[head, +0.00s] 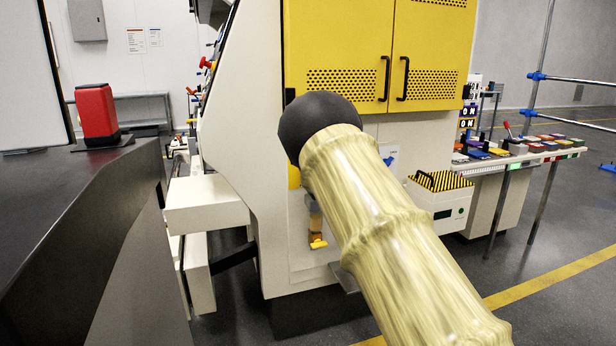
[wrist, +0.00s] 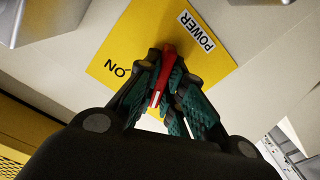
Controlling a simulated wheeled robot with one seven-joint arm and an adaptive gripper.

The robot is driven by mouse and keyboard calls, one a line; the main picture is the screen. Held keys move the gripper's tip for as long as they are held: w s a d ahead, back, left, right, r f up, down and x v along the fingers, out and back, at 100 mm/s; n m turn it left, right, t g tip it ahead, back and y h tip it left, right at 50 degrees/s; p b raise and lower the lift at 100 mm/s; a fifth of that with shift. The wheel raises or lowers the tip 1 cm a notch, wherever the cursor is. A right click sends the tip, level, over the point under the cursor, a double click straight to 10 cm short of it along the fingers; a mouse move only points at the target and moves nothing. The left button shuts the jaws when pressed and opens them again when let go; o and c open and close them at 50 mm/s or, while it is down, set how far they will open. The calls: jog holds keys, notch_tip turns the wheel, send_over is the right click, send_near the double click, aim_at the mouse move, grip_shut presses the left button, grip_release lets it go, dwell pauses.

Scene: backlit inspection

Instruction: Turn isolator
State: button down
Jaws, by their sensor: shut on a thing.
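The isolator shows in the wrist view as a red handle (wrist: 168,54) on a yellow plate (wrist: 113,47) marked "ON" and "POWER". My gripper (wrist: 166,78) is shut on the red handle, with its dark green ribbed finger pads on both sides of it. The fingers hide much of the handle and its base, and I cannot tell exactly where the handle points on the plate. In the head view, my arm covers the isolator and the gripper.
A pale machine (head: 239,130) with yellow perforated doors (head: 432,45) stands ahead. A dark counter (head: 60,215) with a red block (head: 96,110) is at left. A side table (head: 560,152) with coloured items stands at right. Floor at right is mostly clear.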

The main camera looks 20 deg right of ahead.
jog(key=shift+f+n+b, duration=0.2)
jog(key=shift+n+b, duration=0.2)
jog(key=shift+n, duration=1.4)
jog(key=c, duration=1.5)
grip_release()
jog(key=shift+d, duration=0.1)
jog(key=shift+c, duration=0.2)
jog(key=shift+r, duration=0.1)
jog(key=s, duration=1.2)
jog(key=shift+d, duration=0.2)
